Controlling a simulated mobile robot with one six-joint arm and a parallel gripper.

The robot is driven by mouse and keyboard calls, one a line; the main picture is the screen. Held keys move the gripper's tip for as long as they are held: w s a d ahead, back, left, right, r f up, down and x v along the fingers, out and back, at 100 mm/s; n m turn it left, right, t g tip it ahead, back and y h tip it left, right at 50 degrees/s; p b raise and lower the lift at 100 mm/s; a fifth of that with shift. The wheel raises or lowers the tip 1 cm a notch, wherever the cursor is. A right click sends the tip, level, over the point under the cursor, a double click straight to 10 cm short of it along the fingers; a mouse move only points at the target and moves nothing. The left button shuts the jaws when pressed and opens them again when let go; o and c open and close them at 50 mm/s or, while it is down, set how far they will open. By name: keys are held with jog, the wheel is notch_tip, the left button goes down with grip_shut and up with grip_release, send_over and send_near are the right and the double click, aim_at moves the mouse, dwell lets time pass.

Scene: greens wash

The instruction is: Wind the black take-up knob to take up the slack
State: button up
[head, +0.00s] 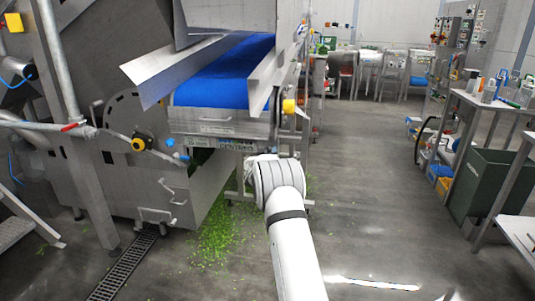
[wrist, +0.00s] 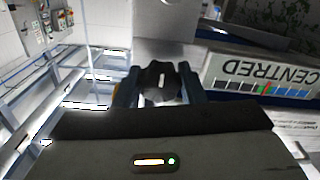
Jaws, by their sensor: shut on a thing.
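The black take-up knob (wrist: 160,92) shows in the middle of the wrist view, a dark lobed knob with a pale mark on its face. My gripper (wrist: 159,82) is shut on it, with one dark blue-grey finger on each side. A white scale plate (wrist: 262,78) marked CENTRED, upside down in this view, is to the right of the knob. In the head view my arm covers the gripper and knob, near the end of the conveyor with the blue belt (head: 222,75).
Green leaf scraps (head: 222,235) lie on the floor left of my arm. A drain grate (head: 122,266) runs along the floor at lower left. A dark green bin (head: 490,185) and steel tables stand at right. The floor between is open.

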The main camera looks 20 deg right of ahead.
jog(key=shift+f, duration=0.1)
jog(key=m+b, duration=0.3)
jog(key=shift+f, duration=0.15)
jog(key=m+b, duration=0.3)
jog(key=b, duration=0.1)
jog(key=shift+m, duration=0.4)
jog(key=m+b, duration=0.3)
jog(key=shift+a+m, duration=0.1)
jog(key=shift+m, duration=0.2)
jog(key=m+b, duration=0.3)
jog(key=shift+m, duration=0.3)
jog(key=m+b, duration=0.3)
jog(key=shift+m, duration=0.3)
jog(key=m+b, duration=0.2)
jog(key=m, duration=0.1)
jog(key=shift+m, duration=0.3)
jog(key=m+b, duration=0.2)
jog(key=m, duration=0.1)
jog(key=shift+b, duration=0.3)
jog(key=shift+m+b, duration=0.8)
jog(key=shift+m, duration=0.9)
